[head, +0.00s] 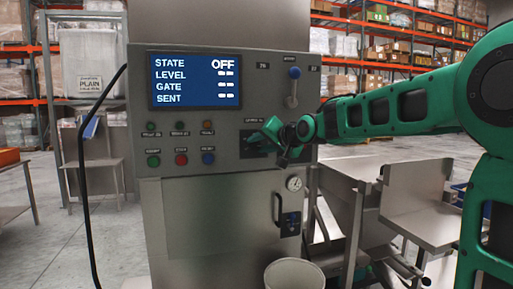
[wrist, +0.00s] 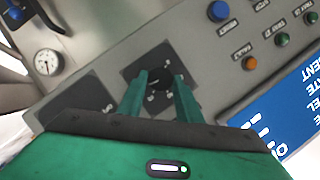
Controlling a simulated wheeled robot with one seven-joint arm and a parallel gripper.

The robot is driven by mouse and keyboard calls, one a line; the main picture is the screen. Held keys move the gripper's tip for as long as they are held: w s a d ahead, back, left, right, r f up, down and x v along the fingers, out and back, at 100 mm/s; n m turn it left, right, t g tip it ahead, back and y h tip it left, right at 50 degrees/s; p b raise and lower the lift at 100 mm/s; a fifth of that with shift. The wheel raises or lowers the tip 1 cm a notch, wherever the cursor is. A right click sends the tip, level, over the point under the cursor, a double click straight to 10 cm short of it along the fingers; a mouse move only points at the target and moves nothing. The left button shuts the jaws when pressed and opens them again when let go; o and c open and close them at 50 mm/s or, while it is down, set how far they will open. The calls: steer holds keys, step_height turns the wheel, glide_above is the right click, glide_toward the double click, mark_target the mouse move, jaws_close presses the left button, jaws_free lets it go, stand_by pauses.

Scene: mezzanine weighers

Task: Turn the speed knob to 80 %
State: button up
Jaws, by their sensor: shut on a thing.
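The black speed knob (wrist: 157,84) sits on a dark square plate on the grey panel in the wrist view. My gripper (wrist: 161,76) has one green finger on each side of it and is shut on it. The knob's pointer and scale marks are too small and covered to read. In the head view my gripper (head: 268,141) is at the panel, right of the lamps, and hides the knob. The display (head: 195,80) reads STATE OFF, with dashes for LEVEL, GATE and SENT.
Green, red and blue buttons (head: 181,159) sit left of my gripper, below small lamps (head: 179,126). A blue-tipped lever (head: 293,88) is above right. A gauge (head: 294,183) and door handle (head: 279,208) are below. A black cable (head: 84,150) hangs at left; a pale bin (head: 295,276) stands in front.

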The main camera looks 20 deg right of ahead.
steer(key=shift+d+f+m+t+y, duration=0.15)
steer(key=shift+f+m+t+y, duration=0.25)
steer(key=shift+m, duration=0.9)
steer(key=shift+f+y, duration=0.1)
steer(key=shift+y, duration=0.2)
steer(key=o, duration=1)
steer(key=shift+w, duration=0.1)
steer(key=shift+o, duration=0.2)
steer(key=shift+r, duration=0.2)
steer(key=shift+s+d+r, duration=0.1)
steer(key=shift+s+r, duration=0.05)
steer(key=shift+s, duration=0.25)
steer(key=v, duration=0.9)
steer(key=shift+s+d, duration=0.15)
steer(key=shift+s, duration=0.25)
